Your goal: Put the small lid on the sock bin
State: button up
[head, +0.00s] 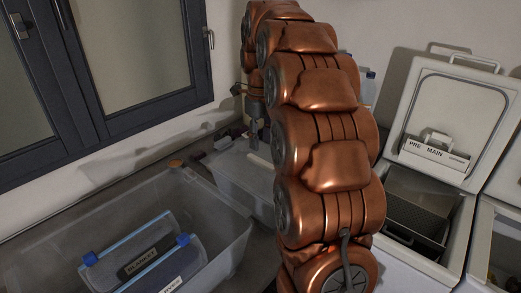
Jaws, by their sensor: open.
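My gripper (254,138) hangs small and dark at the left of my arm, pointing down over the back of the counter. It is open, and no object shows held in it. Below it is a low grey translucent bin or box (236,178), partly covered by my arm, with a pale strip on top. I cannot read a sock label on it. I cannot surely pick out the small lid. A large translucent tub (215,262) at the front left holds two flat items with blue clips, one labelled "BLANKET" (148,262).
My copper arm fills the middle and hides much behind it. A toploader (398,242) with its lid (457,105) raised stands at right, another beside it. An orange item (176,163) lies near the wall below the window (130,50).

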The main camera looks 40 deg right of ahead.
aim_at(261, 160)
notch_tip(261, 160, up, 6)
jog(key=b, duration=0.1)
jog(key=shift+r, duration=0.2)
dwell(0.3)
dwell(0.6)
